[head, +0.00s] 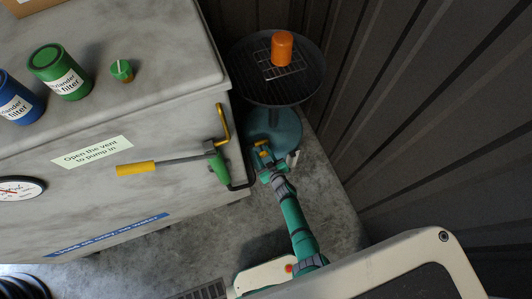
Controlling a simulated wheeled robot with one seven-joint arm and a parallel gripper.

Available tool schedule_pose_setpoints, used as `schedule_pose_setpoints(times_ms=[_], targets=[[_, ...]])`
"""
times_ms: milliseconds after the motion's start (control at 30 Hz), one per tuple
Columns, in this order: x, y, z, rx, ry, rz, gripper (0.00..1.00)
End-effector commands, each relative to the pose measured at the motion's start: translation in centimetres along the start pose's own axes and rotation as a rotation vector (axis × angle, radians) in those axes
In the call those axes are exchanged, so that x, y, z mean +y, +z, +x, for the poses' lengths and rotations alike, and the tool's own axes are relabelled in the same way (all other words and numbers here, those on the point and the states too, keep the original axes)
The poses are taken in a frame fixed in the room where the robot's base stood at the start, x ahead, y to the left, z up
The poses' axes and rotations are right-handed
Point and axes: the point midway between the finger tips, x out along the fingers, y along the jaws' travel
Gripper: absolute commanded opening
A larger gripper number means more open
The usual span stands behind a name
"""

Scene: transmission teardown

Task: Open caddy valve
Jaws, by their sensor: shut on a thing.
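The caddy has a teal round body (285,129) under a wide black pan (252,80) near the wall. My gripper (264,159) is at the front of the caddy body, at the end of my teal arm. A small yellow piece (262,144), which looks like the valve handle, is at the fingertips. My gripper looks shut on it. The fingers are small and partly hidden, so the exact hold and the valve's angle cannot be told.
An orange filter (282,48) stands on a grate in the pan. Left of my gripper, a cabinet (120,215) carries a yellow-handled lever (150,167) with a green grip and a bent yellow pipe (223,122). A dark corrugated wall (410,120) is close on the right.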

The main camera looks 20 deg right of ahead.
Motion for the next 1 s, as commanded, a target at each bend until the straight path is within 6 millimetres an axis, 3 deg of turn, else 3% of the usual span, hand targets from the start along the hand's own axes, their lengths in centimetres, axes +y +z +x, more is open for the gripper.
schedule_pose_setpoints(times_ms=[500, 933, 967, 1000], targets=[[0.14, 0.6, -0.24, -0.036, 0.114, -0.261, 0.13], [0.05, 0.48, -0.15, -0.038, 0.12, -0.286, 0.13], [0.03, 0.45, -0.14, -0.037, 0.12, -0.286, 0.38], [0.02, 0.41, -0.13, -0.037, 0.12, -0.286, 0.47]])
